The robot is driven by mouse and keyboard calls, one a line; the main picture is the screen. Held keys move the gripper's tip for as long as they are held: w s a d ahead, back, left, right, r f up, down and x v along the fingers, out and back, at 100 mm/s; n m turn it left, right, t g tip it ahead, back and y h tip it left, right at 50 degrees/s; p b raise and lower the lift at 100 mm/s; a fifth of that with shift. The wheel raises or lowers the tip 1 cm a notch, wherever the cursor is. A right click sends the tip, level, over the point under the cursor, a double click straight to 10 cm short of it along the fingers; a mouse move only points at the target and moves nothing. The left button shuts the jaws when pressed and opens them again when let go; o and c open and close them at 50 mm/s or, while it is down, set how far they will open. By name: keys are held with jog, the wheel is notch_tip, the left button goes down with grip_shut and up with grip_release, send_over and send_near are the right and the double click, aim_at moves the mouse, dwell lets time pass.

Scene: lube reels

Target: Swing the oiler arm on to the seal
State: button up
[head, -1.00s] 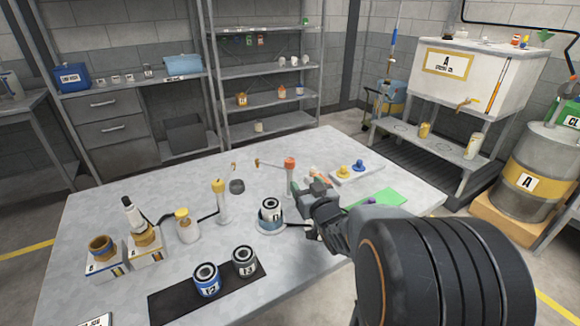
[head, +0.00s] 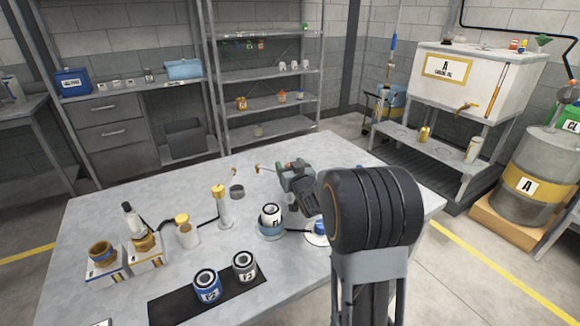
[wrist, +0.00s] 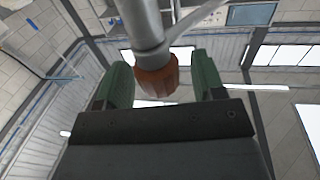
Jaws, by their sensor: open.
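An orange knob (wrist: 156,80) tops a pale post and sits between my gripper's green fingers in the wrist view. My gripper (wrist: 163,80) is open, one finger on each side of the knob; I cannot tell whether they touch it. In the head view my gripper (head: 291,165) is at this post and hides most of it. A thin oiler arm (head: 267,169) reaches left from the post to a brass tip (head: 257,168). A small brass piece (head: 234,171) stands left of the tip, apart from it. I cannot tell which thing is the seal.
A yellow-topped post (head: 221,207) and a dark cup (head: 237,191) stand left of my gripper. Blue (head: 206,287) and grey (head: 244,264) cans stand on a black mat (head: 172,304). The table's back left is clear.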

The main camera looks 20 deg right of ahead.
jog(key=shift+w, duration=0.1)
jog(key=shift+c, duration=0.2)
grip_shut()
dwell(0.5)
